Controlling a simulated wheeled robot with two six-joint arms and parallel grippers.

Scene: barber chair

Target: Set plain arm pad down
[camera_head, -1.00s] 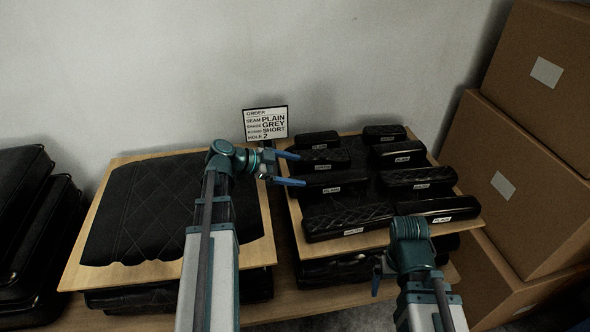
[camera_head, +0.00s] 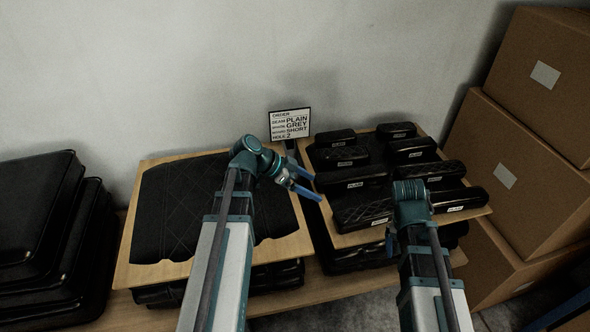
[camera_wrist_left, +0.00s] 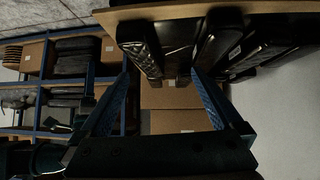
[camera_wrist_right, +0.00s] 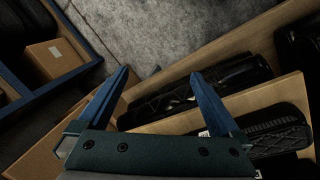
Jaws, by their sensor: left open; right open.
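Several black arm pads lie on the right wooden board (camera_head: 352,240), some smooth and some quilted, with small white labels. A smooth pad (camera_head: 470,198) lies at the board's front right. A quilted pad (camera_head: 362,212) lies at its front left. My left gripper (camera_head: 314,187) is open and empty at the board's left edge, beside the pads; the left wrist view shows nothing between its fingers (camera_wrist_left: 160,75). My right gripper is open in the right wrist view (camera_wrist_right: 161,76), empty, near the board's front edge; my wrist mostly hides it in the head view.
An order card (camera_head: 290,124) reads PLAIN, GREY, SHORT, 2. A left board (camera_head: 285,246) carries a black quilted panel (camera_head: 190,205). Black cushions (camera_head: 40,215) are stacked at the left. Cardboard boxes (camera_head: 525,170) stand at the right.

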